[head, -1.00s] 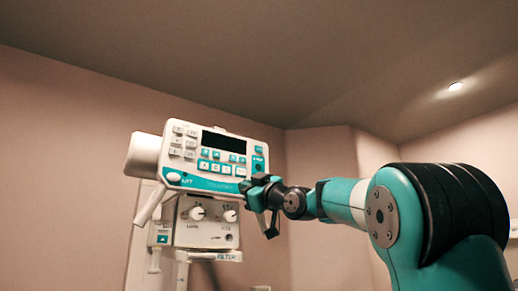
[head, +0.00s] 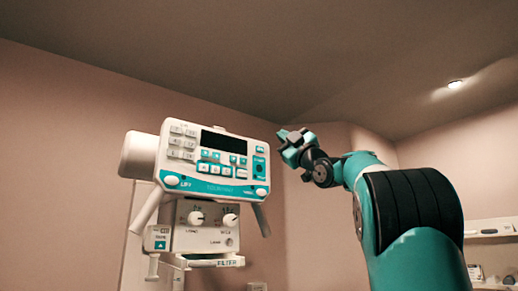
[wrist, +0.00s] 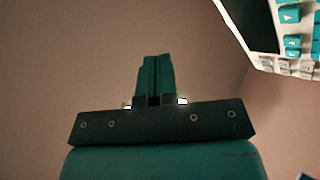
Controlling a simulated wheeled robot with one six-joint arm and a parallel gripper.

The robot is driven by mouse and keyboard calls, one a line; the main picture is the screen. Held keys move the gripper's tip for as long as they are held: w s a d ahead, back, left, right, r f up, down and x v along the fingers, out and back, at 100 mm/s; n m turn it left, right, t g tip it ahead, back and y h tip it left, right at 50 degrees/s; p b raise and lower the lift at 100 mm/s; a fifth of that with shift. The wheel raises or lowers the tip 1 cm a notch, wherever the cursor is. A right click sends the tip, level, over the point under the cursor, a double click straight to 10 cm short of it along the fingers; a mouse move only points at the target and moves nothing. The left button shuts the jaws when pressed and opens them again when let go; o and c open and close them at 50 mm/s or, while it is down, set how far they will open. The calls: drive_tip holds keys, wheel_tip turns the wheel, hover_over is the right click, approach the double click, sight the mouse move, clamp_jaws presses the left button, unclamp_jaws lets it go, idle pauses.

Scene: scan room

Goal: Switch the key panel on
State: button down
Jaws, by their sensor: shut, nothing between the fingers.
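The key panel (head: 225,187) is a white housing with a dark, blank screen (head: 223,142), white and teal keys, and a teal strip along its lower edge. It stands left of centre in the head view. Part of it shows, tilted, in the upper right corner of the wrist view, with teal keys (wrist: 290,15). My gripper (head: 287,141) is just right of the panel's upper right corner and looks apart from it. In the wrist view its teal fingers (wrist: 155,75) are together with nothing between them.
Below the panel hangs a white box with two knobs (head: 196,218) and a ledge marked FILTER (head: 228,262). A white cylinder (head: 138,155) sticks out at the panel's left. A wall shelf (head: 492,229) is at the far right. Open air lies above the panel.

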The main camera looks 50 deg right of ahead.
sight(264, 148)
drive_tip(key=shift+w+d+p, duration=0.3)
drive_tip(key=shift+w+p, duration=0.3)
drive_tip(key=shift+w, duration=0.7)
drive_tip(key=shift+w+d+p, duration=0.3)
drive_tip(key=shift+w+p, duration=0.35)
drive_tip(key=shift+w, duration=0.7)
drive_tip(key=shift+w+d+p, duration=0.3)
drive_tip(key=shift+w+p, duration=0.3)
drive_tip(key=shift+w, duration=0.7)
drive_tip(key=shift+w, duration=0.15)
drive_tip(key=shift+w+d, duration=0.1)
drive_tip(key=shift+w, duration=0.15)
drive_tip(key=shift+w+d, duration=0.1)
drive_tip(key=shift+w, duration=0.25)
drive_tip(key=shift+s, duration=0.1)
drive_tip(key=shift+s+a+b, duration=0.2)
drive_tip(key=shift+s+b, duration=0.5)
drive_tip(key=shift+b, duration=0.2)
